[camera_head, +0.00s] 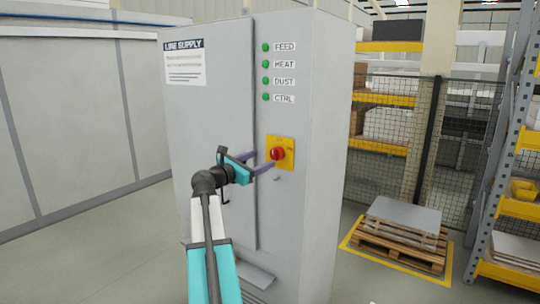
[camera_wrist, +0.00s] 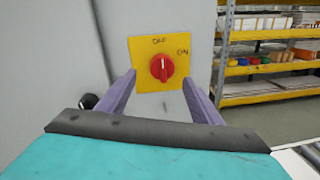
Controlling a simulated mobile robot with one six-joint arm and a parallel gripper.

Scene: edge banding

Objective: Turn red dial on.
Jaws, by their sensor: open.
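The red dial (camera_head: 277,153) sits on a yellow square plate (camera_head: 288,143) on the front of the grey cabinet (camera_head: 307,60). In the wrist view the dial (camera_wrist: 162,68) has a pale mark pointing up at the word OFF, and ON is printed to its upper right. My gripper (camera_head: 264,161) is open in front of the plate. In the wrist view its two purple fingers (camera_wrist: 160,89) stand left and right of the dial, with space on both sides. I cannot tell how far the fingertips are from the plate.
Several green lamps (camera_head: 266,72) labelled FEED, HEAT, DUST and CTRL are above the plate. A dark round knob (camera_wrist: 88,101) shows left of my gripper. A pallet (camera_head: 400,245) and a shelf rack (camera_head: 510,205) stand to the right. Floor is clear between cabinet and pallet.

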